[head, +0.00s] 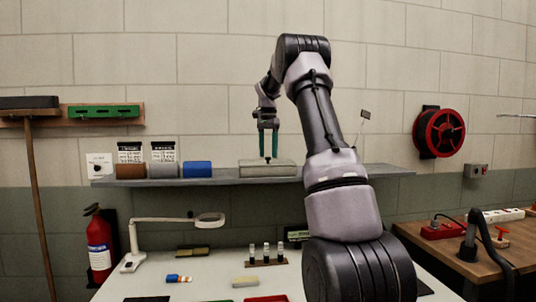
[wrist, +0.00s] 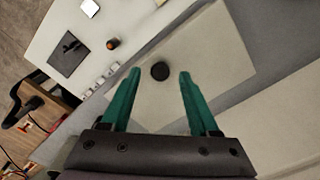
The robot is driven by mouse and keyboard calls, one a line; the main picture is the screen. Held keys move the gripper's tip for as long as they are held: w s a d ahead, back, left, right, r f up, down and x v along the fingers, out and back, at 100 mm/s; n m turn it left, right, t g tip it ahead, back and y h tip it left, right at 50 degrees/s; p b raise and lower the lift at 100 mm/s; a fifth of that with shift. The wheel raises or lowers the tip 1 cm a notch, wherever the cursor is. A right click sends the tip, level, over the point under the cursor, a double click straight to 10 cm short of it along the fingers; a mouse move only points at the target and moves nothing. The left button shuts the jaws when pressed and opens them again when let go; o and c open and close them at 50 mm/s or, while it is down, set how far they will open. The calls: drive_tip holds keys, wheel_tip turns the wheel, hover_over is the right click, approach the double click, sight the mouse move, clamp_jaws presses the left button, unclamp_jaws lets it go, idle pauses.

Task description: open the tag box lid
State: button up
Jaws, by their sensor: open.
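The tag box (head: 255,171) is a low, pale beige box on the wall shelf. Its lid lies flat on top and looks closed. A round black knob stands on the lid; in the wrist view the knob (wrist: 160,71) shows between the fingertips, against the pale lid (wrist: 205,60). My gripper (head: 268,154) points down over the box with its teal fingers apart and empty. In the wrist view my gripper (wrist: 160,74) has one finger on each side of the knob, with a gap on both sides. Whether the tips reach down to knob height is hard to tell.
The grey shelf (head: 225,181) also holds a brown container (head: 130,171), a grey one (head: 164,171) and a blue cylinder (head: 197,169) left of the box. Below is a white table (head: 215,267) with a magnifier lamp (head: 210,219). The shelf right of the box looks clear.

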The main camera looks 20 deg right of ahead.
drive_tip(key=shift+f, duration=0.55)
clamp_jaws()
idle(1.1)
